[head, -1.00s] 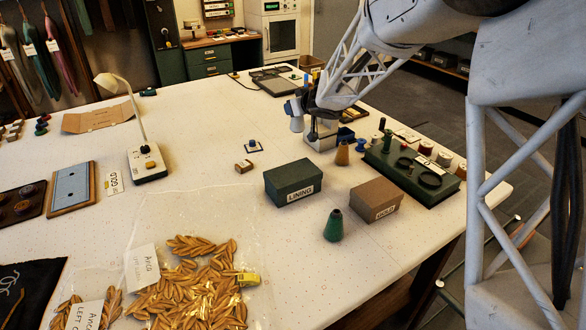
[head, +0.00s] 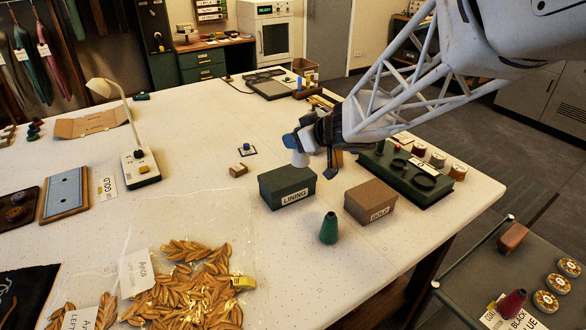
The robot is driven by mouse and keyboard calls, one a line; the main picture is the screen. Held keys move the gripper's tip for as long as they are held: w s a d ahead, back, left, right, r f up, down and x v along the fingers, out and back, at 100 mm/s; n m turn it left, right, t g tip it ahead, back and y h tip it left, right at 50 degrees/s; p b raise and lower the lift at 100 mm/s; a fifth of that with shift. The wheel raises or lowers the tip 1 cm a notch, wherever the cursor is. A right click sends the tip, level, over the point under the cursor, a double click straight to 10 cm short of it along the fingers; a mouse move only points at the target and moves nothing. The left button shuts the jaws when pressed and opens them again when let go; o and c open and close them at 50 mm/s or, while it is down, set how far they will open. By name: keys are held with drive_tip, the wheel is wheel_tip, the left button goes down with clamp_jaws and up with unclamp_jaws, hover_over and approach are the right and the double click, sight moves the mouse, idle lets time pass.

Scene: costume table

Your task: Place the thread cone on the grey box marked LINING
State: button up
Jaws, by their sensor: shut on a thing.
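The LINING box (head: 287,187) is a dark green-grey lidded box near the middle of the table, with its white label facing front. My gripper (head: 303,143) is shut on a pale thread cone (head: 300,158) and holds it roughly upright. In the picture the cone's lower end meets the back edge of the box lid. I cannot tell whether it is above the lid, touching it or behind it. A dark green cone (head: 329,229) stands on the table in front of the boxes.
A brown box marked GOLD (head: 370,201) stands right of the LINING box. A lamp (head: 139,165) stands left, and a bag of gold leaves (head: 190,285) lies in front. A lower side table (head: 480,262) is at right.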

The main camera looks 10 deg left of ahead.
drive_tip(key=s+d+n+g, duration=0.1)
drive_tip(key=s+d, duration=0.2)
drive_tip(key=s, duration=0.9)
drive_tip(key=shift+d+f+n+g+y, duration=0.25)
drive_tip(key=shift+f+n+g+y, duration=0.05)
drive_tip(key=shift+f+g, duration=0.1)
drive_tip(key=shift+w, duration=0.1)
hover_over(283, 173)
drive_tip(key=shift+f, duration=0.75)
drive_tip(key=shift+f, duration=0.1)
drive_tip(key=shift+f, duration=1.65)
drive_tip(key=shift+f, duration=0.15)
drive_tip(key=o, duration=0.9)
drive_tip(key=shift+o, duration=0.2)
